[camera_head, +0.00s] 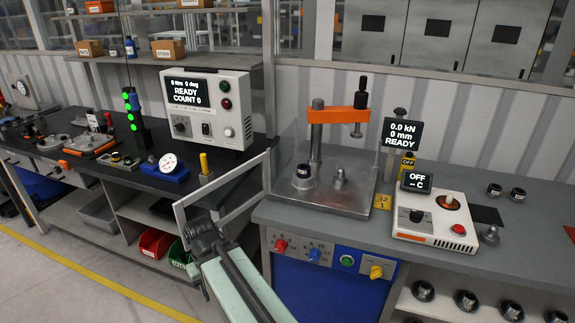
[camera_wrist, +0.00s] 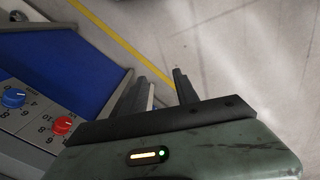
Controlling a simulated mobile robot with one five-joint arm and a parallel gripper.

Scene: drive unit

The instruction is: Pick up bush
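Several short dark-grey metal cylinders that look like bushes are in the head view. One bush (camera_head: 303,176) stands on the press's base plate, left of a small pointed metal piece. Two more, a left one (camera_head: 494,190) and a right one (camera_head: 517,195), stand on the bench at the right. Others, such as this one (camera_head: 466,301), lie on the shelf below. I cannot tell which one the task means. My gripper (camera_wrist: 160,80) is open and empty in the wrist view, over floor beside the blue cabinet. In the head view it is in front of the bench gap, apart from every bush.
The press (camera_head: 340,115) has an orange arm and a clear guard panel. A heater unit (camera_head: 437,220) stands right of it. A knob panel (camera_head: 330,255) fronts the bench. The left bench (camera_head: 110,170) holds instruments.

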